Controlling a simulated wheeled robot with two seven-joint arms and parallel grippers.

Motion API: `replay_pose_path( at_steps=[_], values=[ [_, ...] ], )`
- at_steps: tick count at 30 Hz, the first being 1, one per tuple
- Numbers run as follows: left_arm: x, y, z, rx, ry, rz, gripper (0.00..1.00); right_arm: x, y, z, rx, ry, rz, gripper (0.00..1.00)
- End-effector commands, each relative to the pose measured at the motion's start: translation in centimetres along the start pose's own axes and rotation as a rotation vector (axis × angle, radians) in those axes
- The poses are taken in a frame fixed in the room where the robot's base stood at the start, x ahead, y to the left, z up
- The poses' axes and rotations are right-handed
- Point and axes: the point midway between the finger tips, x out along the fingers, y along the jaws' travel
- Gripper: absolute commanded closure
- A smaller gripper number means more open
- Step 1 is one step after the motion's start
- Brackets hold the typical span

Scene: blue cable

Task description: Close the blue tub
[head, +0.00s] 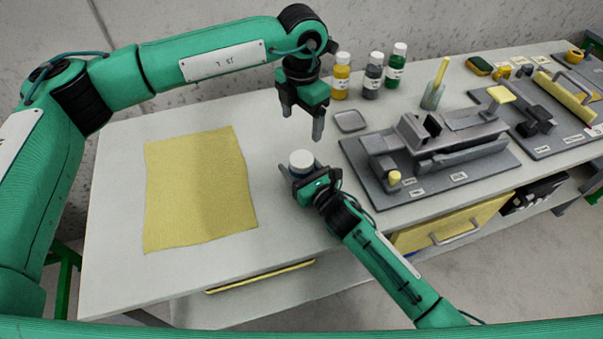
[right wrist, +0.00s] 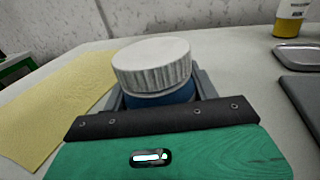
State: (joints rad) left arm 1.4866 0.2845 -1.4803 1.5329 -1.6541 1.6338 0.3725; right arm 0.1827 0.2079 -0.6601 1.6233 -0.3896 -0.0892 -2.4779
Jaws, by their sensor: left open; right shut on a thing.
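The blue tub (right wrist: 165,97) stands upright between the fingers of my right gripper (head: 301,175), which is shut on it at the table's middle. Its white ribbed lid (head: 301,157) sits on top of the tub and also shows in the right wrist view (right wrist: 153,62). Whether the lid is screwed tight I cannot tell. My left gripper (head: 303,128) is open and empty, pointing down above and slightly beyond the lid, apart from it. The lower part of the tub is hidden by my right gripper.
A yellow cloth (head: 198,190) lies on the table (head: 120,240) to the left. A small grey tray (head: 350,121) and a grey vise on its plate (head: 430,150) are to the right. Yellow, grey and green bottles (head: 372,77) stand at the back. The table's front left is clear.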

Motion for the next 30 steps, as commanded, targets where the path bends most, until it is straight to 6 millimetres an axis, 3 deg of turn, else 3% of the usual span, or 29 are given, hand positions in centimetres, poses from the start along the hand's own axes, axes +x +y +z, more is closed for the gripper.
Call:
replay_pose_path(
  at_steps=[3,4,7,20,30],
  values=[
    [0.0,0.0,0.0,0.0,0.0,0.0,0.2,0.0,0.0,0.0,0.0,0.0,0.0,1.0],
    [0.0,0.0,0.0,0.0,0.0,0.0,0.2,0.0,0.0,0.0,0.0,0.0,0.0,0.37],
    [0.0,0.0,0.0,0.0,0.0,0.0,0.2,0.0,0.0,0.0,0.0,0.0,0.0,0.17],
    [0.2,0.0,0.0,0.0,0.0,0.0,0.2,-1.0,-0.1,-0.2,-0.002,0.002,-0.001,0.15],
    [1.0,0.0,0.0,0.0,0.0,0.0,0.2,-8.2,0.0,-0.3,-0.001,0.003,0.0,0.15]
  ],
)
